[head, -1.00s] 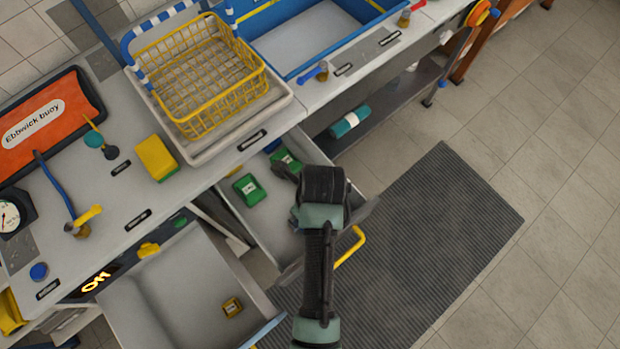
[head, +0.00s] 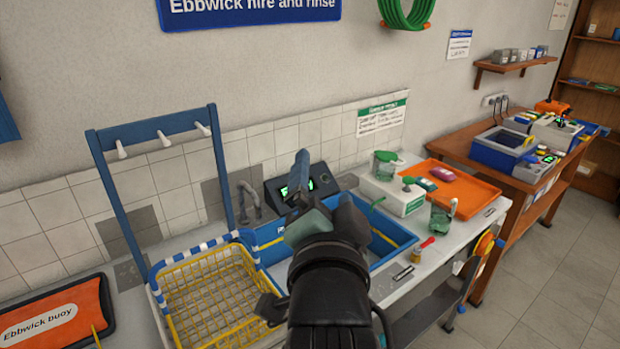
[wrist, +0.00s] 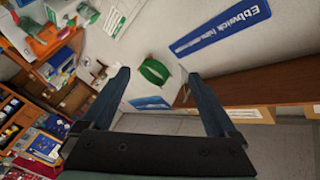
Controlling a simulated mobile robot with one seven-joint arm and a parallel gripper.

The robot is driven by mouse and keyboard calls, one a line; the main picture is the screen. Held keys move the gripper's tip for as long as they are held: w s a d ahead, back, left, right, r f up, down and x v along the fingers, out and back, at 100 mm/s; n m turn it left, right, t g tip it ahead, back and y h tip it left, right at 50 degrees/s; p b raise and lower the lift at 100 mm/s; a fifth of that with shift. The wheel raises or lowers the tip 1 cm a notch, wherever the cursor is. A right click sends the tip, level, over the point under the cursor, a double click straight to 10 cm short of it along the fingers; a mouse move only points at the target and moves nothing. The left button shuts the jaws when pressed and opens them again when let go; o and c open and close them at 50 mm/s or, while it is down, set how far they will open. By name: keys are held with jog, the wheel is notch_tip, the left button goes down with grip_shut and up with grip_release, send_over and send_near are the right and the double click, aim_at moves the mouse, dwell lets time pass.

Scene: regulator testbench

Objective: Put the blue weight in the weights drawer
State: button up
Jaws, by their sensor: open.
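My gripper (head: 301,165) is raised in front of the head camera, over the blue basin (head: 395,236) in the picture. In the wrist view my gripper (wrist: 158,76) has its two fingers wide apart with nothing between them. I cannot pick out the blue weight for sure in either view. The weights drawer is not in the head view.
A yellow wire basket (head: 212,300) stands left of the basin. An orange tray (head: 452,190) lies on the counter to the right. A wooden bench (head: 480,160) with bins and a wall shelf (head: 515,64) with small blocks are farther right.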

jog(key=s+a+r+n+t, duration=0.1)
jog(key=s+r+n+t, duration=0.3)
jog(key=s+r, duration=0.3)
jog(key=s+r+n+t, duration=0.5)
jog(key=s+r+n, duration=0.1)
jog(key=r, duration=1.2)
jog(key=shift+s+a+t, duration=0.3)
jog(key=shift+s+a, duration=0.1)
jog(key=shift+s, duration=0.15)
